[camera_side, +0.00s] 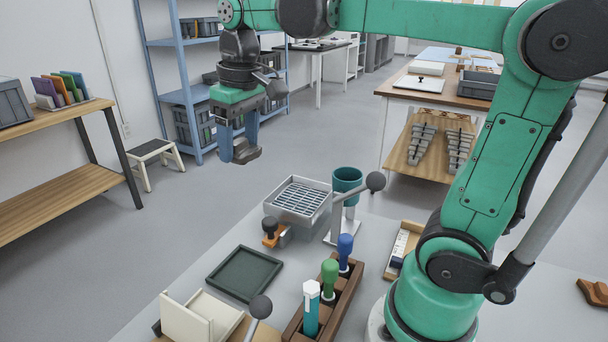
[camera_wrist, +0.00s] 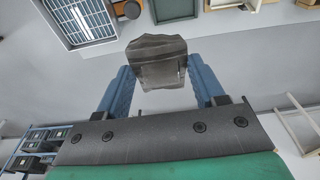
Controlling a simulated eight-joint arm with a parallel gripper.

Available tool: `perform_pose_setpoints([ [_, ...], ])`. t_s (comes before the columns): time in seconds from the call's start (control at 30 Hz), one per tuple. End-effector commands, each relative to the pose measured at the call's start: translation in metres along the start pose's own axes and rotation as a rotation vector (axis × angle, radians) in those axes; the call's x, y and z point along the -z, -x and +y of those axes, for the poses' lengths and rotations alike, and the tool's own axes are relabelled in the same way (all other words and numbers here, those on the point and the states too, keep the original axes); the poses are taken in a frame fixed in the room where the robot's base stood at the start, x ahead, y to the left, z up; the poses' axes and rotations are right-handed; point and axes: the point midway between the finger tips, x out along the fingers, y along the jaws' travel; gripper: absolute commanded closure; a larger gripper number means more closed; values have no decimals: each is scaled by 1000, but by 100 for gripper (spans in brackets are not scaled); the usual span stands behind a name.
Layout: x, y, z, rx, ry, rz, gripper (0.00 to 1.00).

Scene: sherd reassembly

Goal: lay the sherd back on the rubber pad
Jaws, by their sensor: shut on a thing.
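A grey-brown sherd (camera_wrist: 158,62) with an uneven upper edge sits between the blue fingers of my gripper (camera_wrist: 160,76) in the wrist view. In the side view my gripper (camera_side: 239,143) is shut on the sherd (camera_side: 246,153), high up and well clear of the bench. The dark green rubber pad (camera_side: 245,273) lies flat and bare on the bench, below and nearer the camera than my gripper. A part of the pad also shows at the top edge of the wrist view (camera_wrist: 175,9).
A grey basket with a grid (camera_side: 298,201), an orange and black stamp (camera_side: 271,232) and a teal cup (camera_side: 347,183) stand behind the pad. A cream stand (camera_side: 196,318) and a wooden rack (camera_side: 325,305) with coloured handles are in front.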

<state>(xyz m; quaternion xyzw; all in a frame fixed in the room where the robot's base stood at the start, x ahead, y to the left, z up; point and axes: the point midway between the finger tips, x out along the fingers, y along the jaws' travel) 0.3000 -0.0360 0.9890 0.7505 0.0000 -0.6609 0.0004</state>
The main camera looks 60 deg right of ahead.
Motion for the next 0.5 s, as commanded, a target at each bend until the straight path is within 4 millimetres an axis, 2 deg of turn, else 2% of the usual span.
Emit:
perform_pose_setpoints([
  [0.03,-3,-3,-13,1,8,2,98],
  [0.1,-6,-7,-25,1,4,4,98],
  [0.2,-8,-13,-33,1,1,6,98],
  [0.37,-13,-40,-35,1,-3,6,98],
  [0.5,-16,-71,-34,1,-3,6,98],
])
